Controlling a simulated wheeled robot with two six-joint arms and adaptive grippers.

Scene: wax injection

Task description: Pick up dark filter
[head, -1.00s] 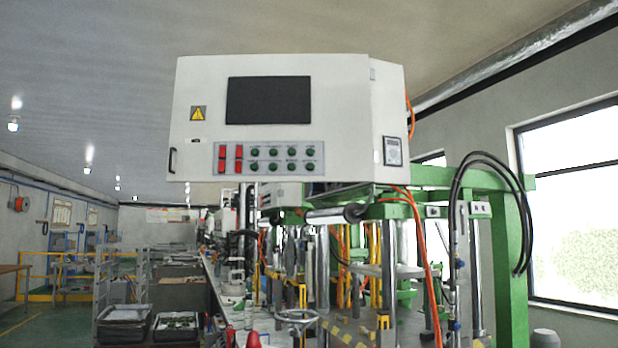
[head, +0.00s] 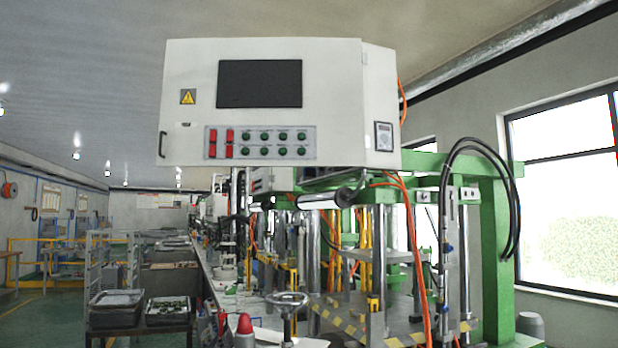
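No dark filter can be made out in the head view. Neither of my grippers is in view. The wax injection machine stands ahead, with a white control box (head: 340,90) carrying a dark screen (head: 260,84) and rows of red and green buttons. Below the box are a green frame (head: 495,250), metal columns and a plate (head: 350,318) with yellow-and-black striped edges.
A handwheel (head: 287,299) and a red-topped object (head: 245,326) are at the near edge of the bench. Trays (head: 116,300) sit on a low rack at the left. Green floor (head: 45,322) is open at the far left.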

